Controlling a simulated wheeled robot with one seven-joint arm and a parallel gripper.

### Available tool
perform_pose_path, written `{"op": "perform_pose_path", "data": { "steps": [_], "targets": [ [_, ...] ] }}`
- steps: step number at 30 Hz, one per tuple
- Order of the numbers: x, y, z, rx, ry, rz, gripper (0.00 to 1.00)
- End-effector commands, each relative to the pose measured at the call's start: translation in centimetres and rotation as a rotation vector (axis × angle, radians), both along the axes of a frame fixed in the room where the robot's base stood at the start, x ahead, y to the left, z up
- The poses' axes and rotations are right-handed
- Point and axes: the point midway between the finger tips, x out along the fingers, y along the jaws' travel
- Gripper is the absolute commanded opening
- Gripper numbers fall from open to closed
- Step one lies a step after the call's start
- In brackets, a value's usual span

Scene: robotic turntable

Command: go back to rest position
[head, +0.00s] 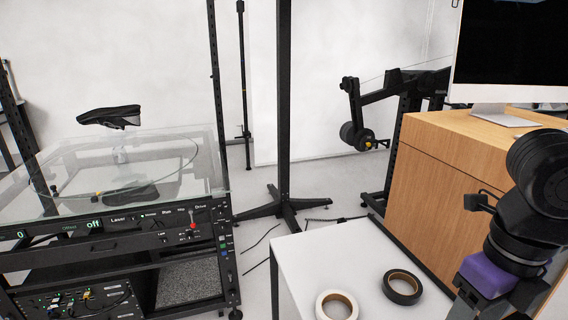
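My arm hangs at the right edge of the head view, with dark joints and a purple section near its end. My gripper (468,298) points down at the bottom right, beside the white table (305,255). Its fingertips are cut off or hidden by the frame's lower edge, so I cannot tell whether it is open or shut. No held object shows.
A white tape roll (323,301) and a black one (388,289) lie on the table. A wooden cabinet (440,165) with a monitor (510,60) stands behind my arm.

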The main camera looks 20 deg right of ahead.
Motion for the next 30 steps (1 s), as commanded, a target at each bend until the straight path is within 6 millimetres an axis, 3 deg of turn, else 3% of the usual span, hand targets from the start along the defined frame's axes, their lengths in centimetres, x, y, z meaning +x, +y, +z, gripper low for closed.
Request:
{"op": "perform_pose_path", "data": {
  "steps": [5,11,15,21,26,30],
  "targets": [
    [2.5,1.6,0.3,0.081,-0.099,-0.208,0.62],
    [9.0,4.3,3.4,0.312,-0.359,-0.535,0.62],
    [13.4,7.4,7.3,0.606,-0.508,-0.730,0.62],
    [17.7,11.2,14.7,1.133,-0.609,-0.953,0.62],
    [18.8,12.2,20.2,1.578,-0.585,-1.094,0.62],
    [18.6,11.3,23.2,1.925,-0.514,-1.194,0.62]
  ]
}}
